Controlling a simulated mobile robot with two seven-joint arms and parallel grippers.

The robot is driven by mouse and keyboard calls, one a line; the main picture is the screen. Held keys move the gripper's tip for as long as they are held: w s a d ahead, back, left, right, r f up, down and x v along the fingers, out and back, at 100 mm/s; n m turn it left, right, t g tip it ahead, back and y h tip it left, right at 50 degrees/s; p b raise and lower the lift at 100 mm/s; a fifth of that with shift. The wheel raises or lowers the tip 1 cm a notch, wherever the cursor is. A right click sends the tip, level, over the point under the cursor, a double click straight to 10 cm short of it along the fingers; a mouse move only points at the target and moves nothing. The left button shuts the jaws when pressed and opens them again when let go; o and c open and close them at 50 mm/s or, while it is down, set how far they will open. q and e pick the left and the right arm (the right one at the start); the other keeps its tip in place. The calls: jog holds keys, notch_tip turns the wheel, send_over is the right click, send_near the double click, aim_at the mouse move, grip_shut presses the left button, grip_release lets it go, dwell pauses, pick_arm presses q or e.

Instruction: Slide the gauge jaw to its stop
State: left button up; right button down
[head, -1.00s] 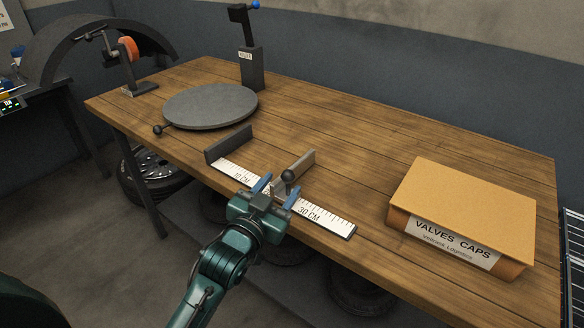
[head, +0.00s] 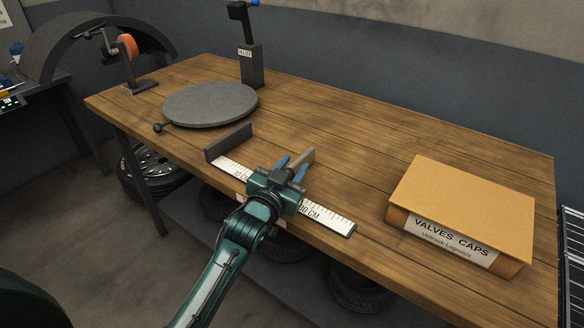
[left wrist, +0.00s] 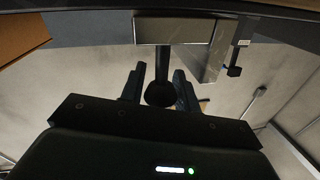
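The gauge lies along the front of the wooden bench, a white ruler (head: 327,217) with a dark upright end plate (head: 228,143) at its left end. Its sliding jaw, a grey upright plate (head: 307,156), stands near mid-ruler, clear of the end plate; it also shows in the left wrist view (left wrist: 174,30). My left gripper (head: 291,164) is over the ruler, its blue fingers closed in on both sides of the jaw's dark round knob (left wrist: 160,94). The head view hides the knob behind the gripper. My right gripper is not in view.
A grey round plate (head: 210,104) with a small ball handle lies behind the end plate. A dark post (head: 250,67) stands at the back. A cardboard box labelled valves caps (head: 463,205) sits at right. The bench between ruler and box is clear.

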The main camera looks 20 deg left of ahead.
pick_arm(q)
grip_shut()
jog(key=shift+a, duration=0.1)
